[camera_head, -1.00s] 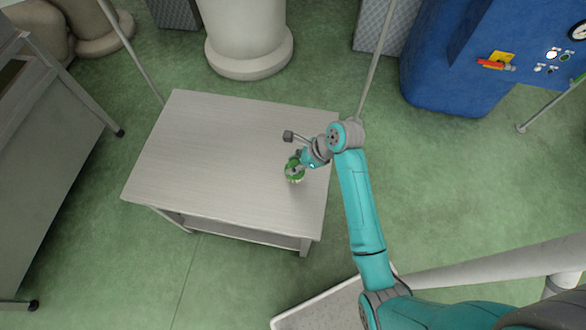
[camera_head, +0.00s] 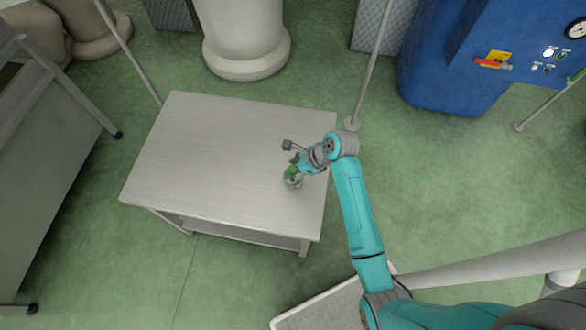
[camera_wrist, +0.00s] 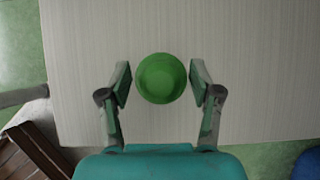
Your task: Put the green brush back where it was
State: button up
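The green brush (camera_wrist: 161,78) shows from above in the wrist view as a round green shape, between the two fingers of my gripper (camera_wrist: 160,82). The fingers are wide apart, one on each side, and a thin gap seems to show at each. In the head view, the brush (camera_head: 291,173) is at the right part of the grey table (camera_head: 220,150), partly hidden by my gripper (camera_head: 294,170). Its pale lower part shows just below the fingers. I cannot tell for sure whether it touches the table top.
The table top is bare to the left of the brush. A pale column (camera_head: 247,40) stands behind the table, a blue machine (camera_head: 450,70) at the back right. A thin post (camera_head: 370,70) stands near the table's back right corner. A grey wheeled frame (camera_head: 50,170) is at left.

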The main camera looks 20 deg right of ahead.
jog(key=shift+r, duration=0.1)
jog(key=v, duration=1.2)
jog(key=shift+s, duration=0.1)
jog(key=s+a+f+n+t+h, duration=0.4)
jog(key=s+f+n, duration=0.35)
jog(key=s, duration=0.45)
jog(key=s+a+r+n+t+h, duration=0.1)
jog(key=s+r+n+t, duration=0.6)
jog(key=s+r+n, duration=1)
jog(key=shift+s+a+r+n, duration=0.15)
jog(key=shift+s+r+n, duration=0.35)
jog(key=shift+s, duration=0.7)
